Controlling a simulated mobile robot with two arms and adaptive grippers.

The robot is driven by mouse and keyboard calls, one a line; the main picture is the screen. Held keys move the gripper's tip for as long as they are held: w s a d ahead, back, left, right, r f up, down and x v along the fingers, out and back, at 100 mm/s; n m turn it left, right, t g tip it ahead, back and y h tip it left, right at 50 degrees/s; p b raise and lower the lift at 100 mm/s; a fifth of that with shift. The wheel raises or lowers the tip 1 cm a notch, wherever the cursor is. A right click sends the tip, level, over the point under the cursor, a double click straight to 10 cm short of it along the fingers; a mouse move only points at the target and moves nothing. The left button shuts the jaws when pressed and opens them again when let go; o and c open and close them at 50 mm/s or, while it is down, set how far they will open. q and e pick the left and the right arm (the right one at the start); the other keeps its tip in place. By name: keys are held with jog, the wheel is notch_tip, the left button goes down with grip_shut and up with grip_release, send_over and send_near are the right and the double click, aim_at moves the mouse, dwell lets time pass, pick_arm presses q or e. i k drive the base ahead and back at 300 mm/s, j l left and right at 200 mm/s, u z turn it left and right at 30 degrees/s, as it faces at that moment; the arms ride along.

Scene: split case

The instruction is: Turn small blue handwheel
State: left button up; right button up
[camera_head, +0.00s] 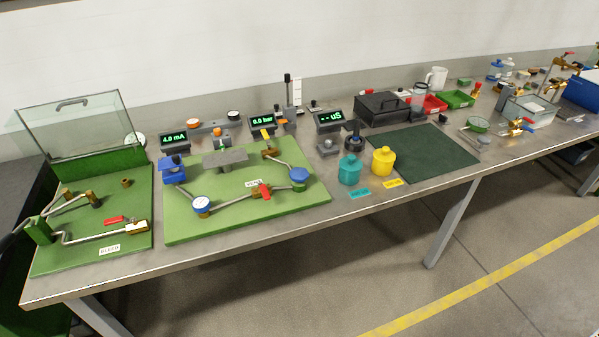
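A small blue wheel-like cap (299,174) sits on a fitting at the right end of the pipework on the middle green board (240,222). It is the likeliest small blue handwheel, but it is too small to be sure. A blue box-like unit (174,169) stands at the board's left edge. Neither of my grippers is in view, and nothing touches these parts.
Teal (349,169) and yellow (383,160) bottles stand right of the board. Displays (173,138) stand behind it. A clear-walled green case (75,138) is at left. The dark green mat (425,152) is clear.

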aim_at(300, 175)
jog(key=i+l+u, duration=0.1)
jog(key=i+l, duration=0.4)
jog(key=l, duration=0.2)
jog(key=i+l+u, duration=0.15)
jog(key=l, duration=0.25)
jog(key=i, duration=0.1)
